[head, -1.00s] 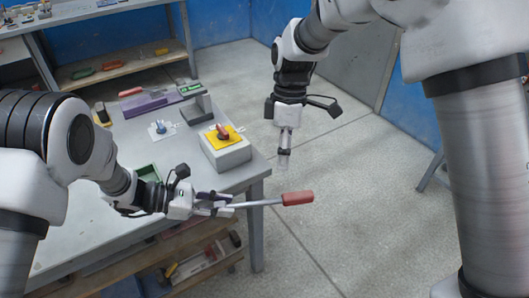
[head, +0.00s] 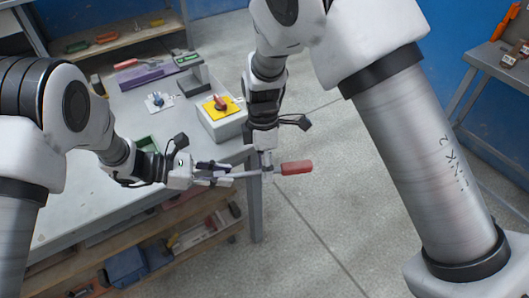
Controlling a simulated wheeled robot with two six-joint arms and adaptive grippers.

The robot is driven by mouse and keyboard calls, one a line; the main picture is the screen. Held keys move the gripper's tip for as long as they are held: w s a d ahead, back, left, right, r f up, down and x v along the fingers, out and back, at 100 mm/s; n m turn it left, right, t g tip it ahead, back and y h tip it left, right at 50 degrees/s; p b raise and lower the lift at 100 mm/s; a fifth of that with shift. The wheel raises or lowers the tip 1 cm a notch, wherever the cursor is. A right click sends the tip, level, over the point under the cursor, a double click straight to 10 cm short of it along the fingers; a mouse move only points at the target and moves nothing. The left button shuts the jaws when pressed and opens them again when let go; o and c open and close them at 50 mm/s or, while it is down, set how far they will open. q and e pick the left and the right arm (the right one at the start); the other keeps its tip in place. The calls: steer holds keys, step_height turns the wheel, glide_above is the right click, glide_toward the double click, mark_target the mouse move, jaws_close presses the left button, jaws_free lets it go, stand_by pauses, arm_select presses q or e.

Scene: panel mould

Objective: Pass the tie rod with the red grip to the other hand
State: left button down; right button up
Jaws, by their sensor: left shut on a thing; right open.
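The tie rod (head: 244,174) is a thin metal rod with a red grip (head: 297,168) at its right end. My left gripper (head: 222,175) is shut on the rod's left part and holds it level beyond the table's right edge, with the red grip pointing right. My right gripper (head: 266,165) comes down from above at the rod, between my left gripper and the red grip. It is open, its fingers at the bare rod close to the grip. I cannot tell whether they touch the rod.
The grey table (head: 75,205) carries a box with a yellow plate and red knob (head: 221,104), a blue-knobbed switch (head: 158,99), a purple block (head: 140,78) and a green tray (head: 148,144). A lower shelf holds a blue bin (head: 126,266).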

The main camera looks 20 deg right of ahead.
jaws_close()
arm_select(q)
steer(key=c, duration=0.8)
jaws_free()
